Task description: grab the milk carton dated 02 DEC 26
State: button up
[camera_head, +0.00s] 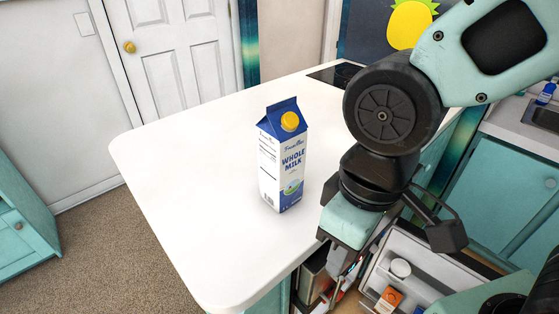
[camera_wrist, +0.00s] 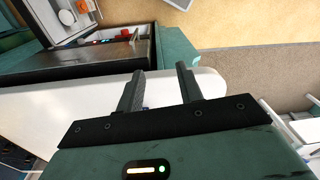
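One milk carton (camera_head: 283,165) stands upright on the white counter (camera_head: 190,165) in the head view. It is white and blue with a yellow cap and the words "WHOLE MILK". I cannot read a date on it. My gripper (camera_head: 343,272) is to the right of the carton, at the counter's edge, pointing down and apart from the carton. In the wrist view my gripper (camera_wrist: 160,72) shows its two fingers spread with nothing held between them. The carton does not show in the wrist view.
Below the counter's right edge, an open compartment with a white door (camera_head: 425,280) holds a white jar (camera_head: 400,268) and an orange box (camera_head: 388,299). A dark cooktop (camera_head: 335,74) lies at the counter's back. Counter space left of the carton is clear.

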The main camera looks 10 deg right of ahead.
aim_at(282, 134)
jog(key=j+z, duration=0.4)
jog(key=k+j+z, duration=0.1)
jog(key=z, duration=0.35)
jog(key=k+j+z, duration=0.2)
jog(key=z, duration=0.2)
